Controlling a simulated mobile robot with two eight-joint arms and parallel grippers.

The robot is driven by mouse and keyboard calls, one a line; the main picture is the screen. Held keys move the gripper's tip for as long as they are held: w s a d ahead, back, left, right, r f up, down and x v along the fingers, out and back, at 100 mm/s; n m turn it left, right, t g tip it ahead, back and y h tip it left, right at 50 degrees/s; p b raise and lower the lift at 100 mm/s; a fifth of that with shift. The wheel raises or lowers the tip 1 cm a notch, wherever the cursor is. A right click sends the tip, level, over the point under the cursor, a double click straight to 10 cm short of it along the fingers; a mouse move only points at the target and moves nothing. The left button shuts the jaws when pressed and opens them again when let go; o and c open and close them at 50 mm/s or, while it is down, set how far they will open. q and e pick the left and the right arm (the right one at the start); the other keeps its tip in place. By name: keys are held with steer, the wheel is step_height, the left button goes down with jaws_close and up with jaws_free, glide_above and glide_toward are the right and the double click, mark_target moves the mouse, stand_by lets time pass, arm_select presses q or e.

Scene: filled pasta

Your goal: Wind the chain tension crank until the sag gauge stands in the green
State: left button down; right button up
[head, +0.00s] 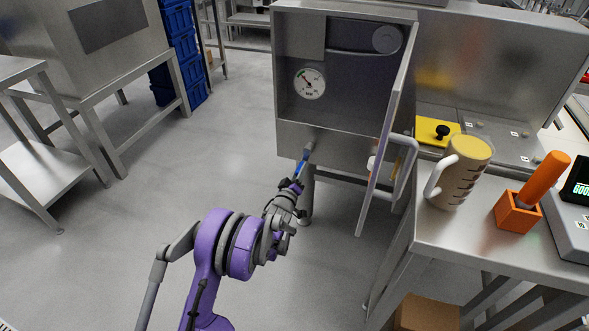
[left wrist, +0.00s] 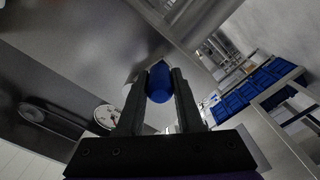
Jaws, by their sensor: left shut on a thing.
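The sag gauge (head: 309,84), a white round dial with a green band at its upper left and a needle, sits inside the open machine housing. The needle's exact reading is too small to tell. Below it, the tension crank (head: 309,147) sticks out of the front panel, with a blue handle (head: 303,163). My left gripper (head: 297,184) is shut on this handle. In the left wrist view the blue handle (left wrist: 160,82) is between the two black fingers, and the gauge (left wrist: 105,116) shows partly behind the left finger. My right gripper is not in view.
The housing's door (head: 388,130) stands open just right of the crank. A steel table (head: 480,240) at right holds a measuring jug (head: 465,170) and an orange holder (head: 517,212) with an orange-handled tool. Blue crates (head: 179,50) stand at back left. The floor left of my arm is clear.

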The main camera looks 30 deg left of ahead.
arm_select(q)
steer(key=shift+c, duration=2)
jaws_free()
steer(key=v, duration=0.9)
steer(key=shift+p, duration=0.35)
